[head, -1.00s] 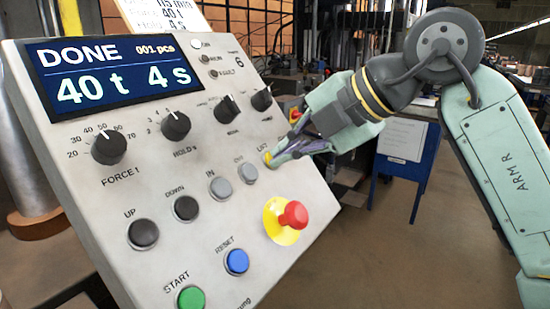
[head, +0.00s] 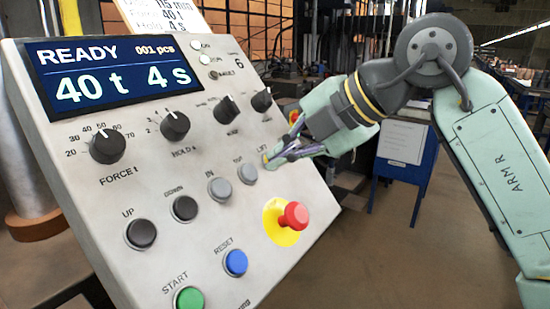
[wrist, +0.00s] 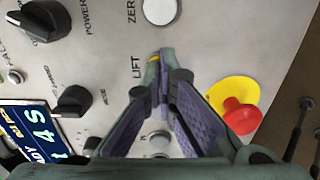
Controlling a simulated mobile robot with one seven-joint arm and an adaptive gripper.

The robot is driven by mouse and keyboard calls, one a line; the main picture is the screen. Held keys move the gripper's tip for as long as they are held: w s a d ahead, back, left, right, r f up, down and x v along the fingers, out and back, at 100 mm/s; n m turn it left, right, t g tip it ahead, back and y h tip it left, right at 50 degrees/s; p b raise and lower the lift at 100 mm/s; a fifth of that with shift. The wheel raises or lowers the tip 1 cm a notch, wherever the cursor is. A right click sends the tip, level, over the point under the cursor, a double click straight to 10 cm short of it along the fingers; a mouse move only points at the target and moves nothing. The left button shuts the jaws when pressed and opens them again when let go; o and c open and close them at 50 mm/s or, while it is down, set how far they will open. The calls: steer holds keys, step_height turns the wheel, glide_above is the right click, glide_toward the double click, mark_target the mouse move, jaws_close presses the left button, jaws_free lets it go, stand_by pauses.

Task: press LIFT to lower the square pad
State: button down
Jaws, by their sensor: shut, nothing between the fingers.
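The LIFT label (wrist: 136,66) is printed on the sloping grey control panel (head: 120,200). My gripper (head: 268,160) is shut and empty, with its fingertips at the spot beside this label. In the wrist view the closed fingertips (wrist: 160,58) cover the LIFT button. A small yellow patch shows at the tips; I cannot tell whether it is button or fingertip, or whether the button is pressed in. The panel display (head: 108,75) reads READY, 001 pcs, 40 t, 4 s. The square pad is not visible in either view.
A red emergency knob on a yellow disc (head: 293,215) sticks out just below my gripper. Grey buttons (head: 219,189) lie left of the fingertips. Blue RESET (head: 235,263) and green START (head: 189,298) are lower. Knobs (head: 175,126) stand above.

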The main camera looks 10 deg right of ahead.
steer(key=p+v, duration=0.3)
steer(key=v, duration=0.5)
stand_by(0.6)
steer(key=shift+s+f, duration=0.1)
